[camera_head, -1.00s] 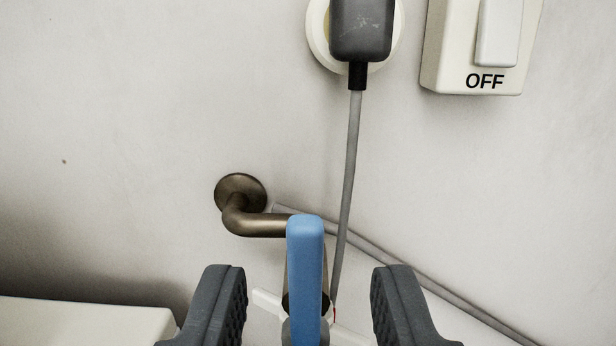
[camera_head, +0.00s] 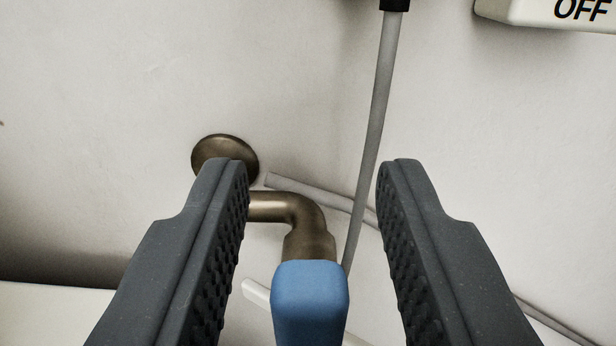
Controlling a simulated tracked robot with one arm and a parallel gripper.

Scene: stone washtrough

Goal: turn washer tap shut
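The washer tap shows as a bronze bent pipe (camera_head: 290,208) coming from a round wall flange (camera_head: 222,158), with a blue lever handle (camera_head: 311,300) at the bottom centre. The handle's lower part is cut off by the picture's edge. My gripper (camera_head: 312,172) is open, one dark ridged finger on each side of the handle. A gap shows between the handle and each finger, wider on the right. The left finger hides part of the pipe near the flange.
A grey cable (camera_head: 376,120) hangs from a black plug at the top, behind the tap. A grey hose (camera_head: 310,196) runs along the wall behind the tap. An OFF switch box (camera_head: 540,12) is at the top right. A pale surface (camera_head: 50,315) is at lower left.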

